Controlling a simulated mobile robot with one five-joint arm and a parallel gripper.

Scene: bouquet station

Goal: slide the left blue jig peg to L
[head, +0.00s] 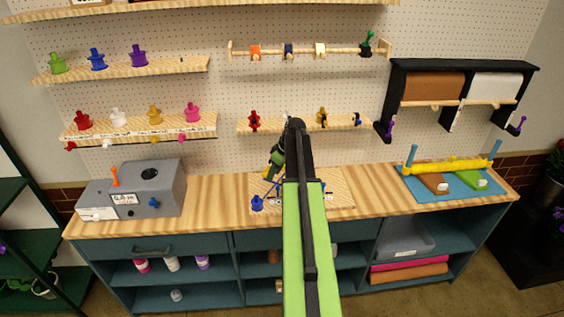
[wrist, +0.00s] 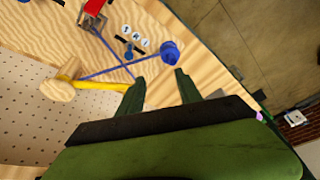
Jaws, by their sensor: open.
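A small blue peg (wrist: 128,52) sits in a dark slot beside white letter tiles (wrist: 134,40) on the wooden board in the wrist view. I take it for the left jig peg; the tile nearest it cannot be told surely. A larger blue knobbed piece (wrist: 169,52) stands beyond my fingertips, near the board's edge; it also shows in the head view (head: 257,203). My gripper (wrist: 158,84) is open and empty, apart from both blue pieces. In the head view my gripper (head: 274,168) is above the board (head: 338,188), and my arm hides much of the board.
Thin crossed blue rods (wrist: 110,68) and a yellow tube (wrist: 100,85) with a wooden end lie close to my fingers. A red piece (wrist: 95,8) is farther off. A grey box (head: 160,185) stands left, a blue mat (head: 455,192) right. Shelves hang above the worktop.

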